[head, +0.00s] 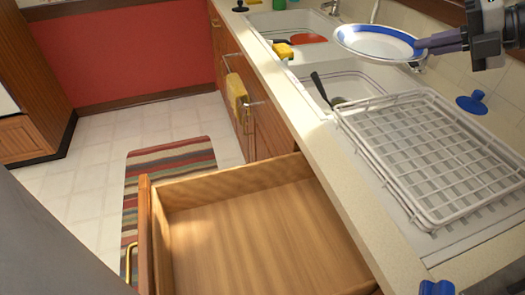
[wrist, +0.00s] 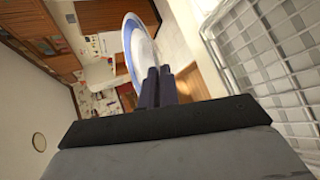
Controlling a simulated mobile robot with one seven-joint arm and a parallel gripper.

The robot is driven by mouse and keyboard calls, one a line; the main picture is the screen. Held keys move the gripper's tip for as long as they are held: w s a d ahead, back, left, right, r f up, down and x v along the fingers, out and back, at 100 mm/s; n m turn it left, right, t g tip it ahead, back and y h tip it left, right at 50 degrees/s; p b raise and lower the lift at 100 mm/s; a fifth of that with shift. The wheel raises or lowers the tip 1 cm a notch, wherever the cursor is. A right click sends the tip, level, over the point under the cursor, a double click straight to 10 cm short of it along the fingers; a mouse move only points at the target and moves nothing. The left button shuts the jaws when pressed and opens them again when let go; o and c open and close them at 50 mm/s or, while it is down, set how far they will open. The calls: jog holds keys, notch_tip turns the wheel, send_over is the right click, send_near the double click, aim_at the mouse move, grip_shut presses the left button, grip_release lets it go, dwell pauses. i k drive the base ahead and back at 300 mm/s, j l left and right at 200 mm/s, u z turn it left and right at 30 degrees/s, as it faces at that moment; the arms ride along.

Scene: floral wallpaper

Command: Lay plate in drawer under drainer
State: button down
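A white plate with a blue rim (head: 378,44) is held in the air above the sink side of the counter, tilted slightly. My gripper (head: 432,41) is shut on its right edge. In the wrist view the plate (wrist: 133,45) extends beyond my closed fingers (wrist: 157,85). The wooden drawer (head: 240,240) below the counter is pulled open, and the part of its inside in view is empty. The white wire drainer (head: 440,160) sits on the counter above and to the right of the drawer, with nothing in it.
A double sink holds a dark-handled utensil (head: 320,88) and a red item (head: 308,38). A yellow sponge-like item (head: 283,50) sits by the sink edge. A blue knob-like object (head: 472,102) is behind the drainer. A yellow cloth (head: 236,95) hangs at the cabinet front. A striped rug (head: 170,170) lies on the floor.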

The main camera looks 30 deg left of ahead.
aim_at(254, 257)
jog(key=k+u, duration=0.15)
jog(key=u, duration=0.8)
jog(key=k+j, duration=0.95)
